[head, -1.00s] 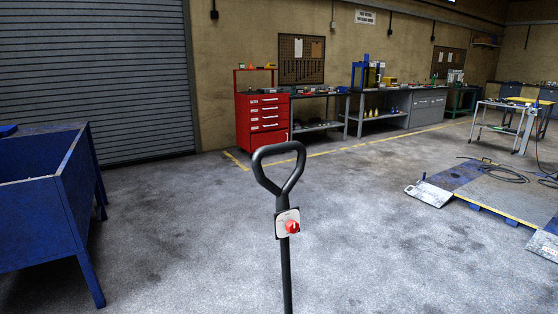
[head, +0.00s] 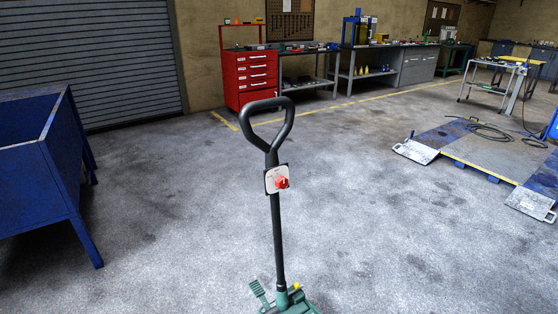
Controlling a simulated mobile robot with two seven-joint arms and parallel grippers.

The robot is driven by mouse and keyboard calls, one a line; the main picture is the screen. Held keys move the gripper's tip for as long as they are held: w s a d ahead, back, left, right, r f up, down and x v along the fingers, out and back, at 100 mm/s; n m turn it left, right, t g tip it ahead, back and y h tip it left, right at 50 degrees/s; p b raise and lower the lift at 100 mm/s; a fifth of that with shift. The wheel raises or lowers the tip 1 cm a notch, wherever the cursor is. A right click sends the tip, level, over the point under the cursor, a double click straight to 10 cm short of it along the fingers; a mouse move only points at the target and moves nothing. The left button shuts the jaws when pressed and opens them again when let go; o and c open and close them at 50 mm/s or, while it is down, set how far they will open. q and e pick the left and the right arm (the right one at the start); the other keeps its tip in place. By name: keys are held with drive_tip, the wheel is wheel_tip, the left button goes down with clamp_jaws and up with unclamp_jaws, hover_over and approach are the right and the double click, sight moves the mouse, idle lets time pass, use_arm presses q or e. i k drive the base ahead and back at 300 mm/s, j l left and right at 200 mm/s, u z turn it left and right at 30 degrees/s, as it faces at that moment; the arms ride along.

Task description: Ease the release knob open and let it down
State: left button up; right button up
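The red release knob (head: 282,183) sits on a pale square plate (head: 271,174) partway up the black jack handle (head: 277,235). The handle stands nearly upright, with a loop grip (head: 268,125) at its top. At the bottom edge of the head view is part of the green jack body (head: 293,302), with a green pedal (head: 259,291) at its left. The rest of the jack is cut off below. Neither of my grippers shows in the view.
A blue metal bin on legs (head: 50,165) stands at the left. A low lift platform (head: 480,165) lies at the right. A red tool cabinet (head: 250,78) and workbenches (head: 370,70) line the back wall. The grey floor (head: 180,210) around the jack is clear.

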sight(281, 183)
drive_tip(key=j+z, duration=0.15)
drive_tip(key=j, duration=0.6)
drive_tip(key=i+j, duration=0.2)
drive_tip(key=j, duration=0.15)
drive_tip(key=i+j+z, duration=0.1)
drive_tip(key=i+j, duration=0.15)
drive_tip(key=j, duration=0.1)
